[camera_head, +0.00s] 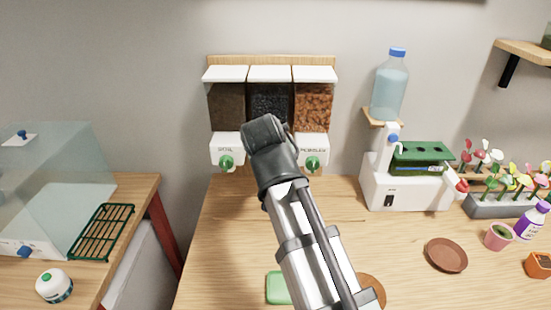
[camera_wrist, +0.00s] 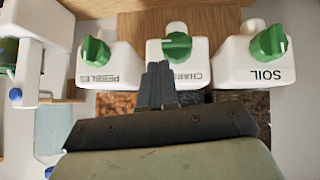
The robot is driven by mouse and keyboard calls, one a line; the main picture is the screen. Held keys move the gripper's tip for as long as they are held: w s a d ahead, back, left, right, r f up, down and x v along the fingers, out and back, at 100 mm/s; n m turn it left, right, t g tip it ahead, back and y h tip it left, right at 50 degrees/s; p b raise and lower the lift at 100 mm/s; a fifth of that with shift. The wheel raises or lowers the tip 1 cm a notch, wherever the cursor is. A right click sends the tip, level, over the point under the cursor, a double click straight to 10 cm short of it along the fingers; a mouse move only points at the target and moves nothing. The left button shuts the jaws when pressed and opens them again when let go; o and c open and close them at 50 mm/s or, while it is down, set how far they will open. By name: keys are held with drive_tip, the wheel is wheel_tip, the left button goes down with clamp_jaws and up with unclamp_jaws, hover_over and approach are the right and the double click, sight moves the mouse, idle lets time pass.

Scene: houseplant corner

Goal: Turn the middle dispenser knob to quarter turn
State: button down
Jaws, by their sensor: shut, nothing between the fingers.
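The dispenser (camera_head: 270,74) is on the wall, with three bins side by side. In the wrist view, which looks upside down, the middle knob (camera_wrist: 177,46) is green on a white front with a partly hidden label starting "CHAR". In the head view my arm hides the middle knob. The soil knob (camera_head: 227,163) and pebbles knob (camera_head: 312,164) flank it.
The wooden table (camera_head: 235,235) has free room left of my arm. A green block (camera_head: 278,288) and a brown saucer (camera_head: 446,255) lie on it. A white machine with a water bottle (camera_head: 390,85) stands right of the dispenser. A glass case (camera_head: 55,170) is at left.

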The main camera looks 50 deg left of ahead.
drive_tip(key=w+r+v, duration=0.2)
drive_tip(key=v, duration=1)
drive_tip(key=shift+r, duration=0.3)
drive_tip(key=shift+a, duration=0.1)
